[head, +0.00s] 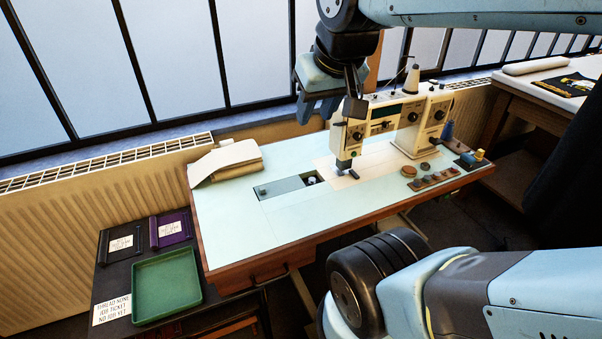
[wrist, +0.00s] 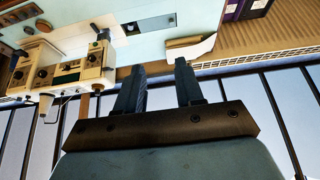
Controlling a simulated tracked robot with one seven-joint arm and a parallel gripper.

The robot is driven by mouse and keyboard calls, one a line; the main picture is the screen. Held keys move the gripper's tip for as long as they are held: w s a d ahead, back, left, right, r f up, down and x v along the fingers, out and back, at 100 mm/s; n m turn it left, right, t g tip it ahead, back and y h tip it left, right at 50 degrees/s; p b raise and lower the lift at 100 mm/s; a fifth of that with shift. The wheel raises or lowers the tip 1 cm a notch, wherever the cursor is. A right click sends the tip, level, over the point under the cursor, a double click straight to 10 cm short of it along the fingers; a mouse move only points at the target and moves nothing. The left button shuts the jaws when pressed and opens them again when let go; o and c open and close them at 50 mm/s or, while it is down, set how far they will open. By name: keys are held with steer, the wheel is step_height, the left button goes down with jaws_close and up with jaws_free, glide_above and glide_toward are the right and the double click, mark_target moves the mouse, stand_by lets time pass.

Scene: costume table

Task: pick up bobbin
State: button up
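My gripper (head: 319,108) hangs above the back edge of the pale sewing table (head: 235,220), left of the sewing machine (head: 385,120). The wrist view shows its two fingers (wrist: 158,78) apart with nothing between them. A small pale piece (head: 311,181) in the dark opening of the table's recess (head: 282,187) may be the bobbin; it is too small to be sure. A row of small round pieces (head: 434,180) lies in a dark holder at the table's right front. My gripper is well away from all of these.
A folded cloth (head: 225,160) lies at the table's back left. A green tray (head: 166,285) sits lower left. Windows and a radiator (head: 90,225) border the back. The table's left front is clear.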

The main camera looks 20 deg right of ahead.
steer(key=w+d+f+m+g+y, duration=0.15)
steer(key=w+f, duration=0.25)
steer(key=w, duration=0.6)
steer(key=m+g+h, duration=0.3)
steer(key=m, duration=0.3)
glide_above(312, 181)
steer(key=a, duration=0.1)
step_height(312, 181, down, 23)
steer(key=f, duration=0.4)
steer(key=d+f, duration=0.1)
steer(key=f, duration=0.8)
steer(key=shift+w+d+f, duration=0.15)
steer(key=shift+w+f, duration=0.1)
steer(key=shift+w, duration=0.15)
steer(key=shift+c, duration=0.2)
jaws_close()
